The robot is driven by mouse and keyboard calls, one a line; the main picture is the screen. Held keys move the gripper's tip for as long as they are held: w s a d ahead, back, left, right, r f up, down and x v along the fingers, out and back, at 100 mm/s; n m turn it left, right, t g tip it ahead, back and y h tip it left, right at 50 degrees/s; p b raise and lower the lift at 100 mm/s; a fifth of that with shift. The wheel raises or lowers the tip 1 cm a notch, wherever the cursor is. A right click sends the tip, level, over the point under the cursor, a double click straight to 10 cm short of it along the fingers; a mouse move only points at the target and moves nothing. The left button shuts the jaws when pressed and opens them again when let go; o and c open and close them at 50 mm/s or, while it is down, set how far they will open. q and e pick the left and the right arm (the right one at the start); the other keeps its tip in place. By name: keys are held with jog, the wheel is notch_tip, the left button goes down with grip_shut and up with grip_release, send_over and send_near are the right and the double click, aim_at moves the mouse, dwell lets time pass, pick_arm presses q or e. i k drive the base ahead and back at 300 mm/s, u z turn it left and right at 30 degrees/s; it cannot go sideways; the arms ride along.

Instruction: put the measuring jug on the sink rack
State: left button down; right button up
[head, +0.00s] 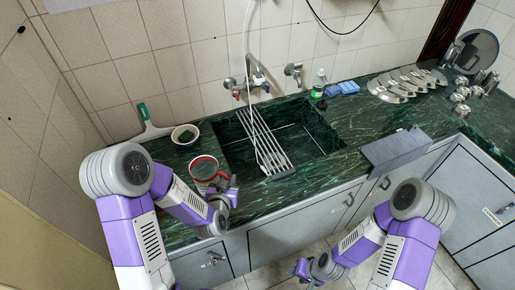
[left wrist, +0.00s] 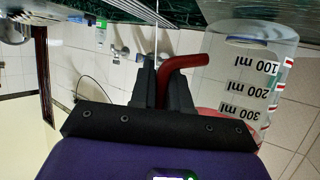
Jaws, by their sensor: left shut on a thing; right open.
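The measuring jug (head: 205,170) is clear with a red rim, at the left end of the green counter, left of the sink. In the left wrist view the jug (left wrist: 250,85) appears upside down with its ml marks and red handle (left wrist: 185,65). My left gripper (head: 226,192) is shut on the handle, also in the left wrist view (left wrist: 165,85). I cannot tell whether the jug's base touches the counter. The sink rack (head: 262,140), of metal bars, lies across the sink, right of the jug. My right gripper (head: 303,268) is open and empty, in front of the cabinets.
A small bowl (head: 185,135) and a green-handled squeegee (head: 150,125) are behind the jug. Taps (head: 252,82) rise behind the rack. A grey box (head: 395,150) is at the front edge.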

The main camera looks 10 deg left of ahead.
aim_at(262, 130)
jog(key=u, duration=0.05)
jog(key=k, duration=0.1)
jog(key=z, duration=1.8)
jog(key=i, duration=1.35)
jog(key=u, duration=1.75)
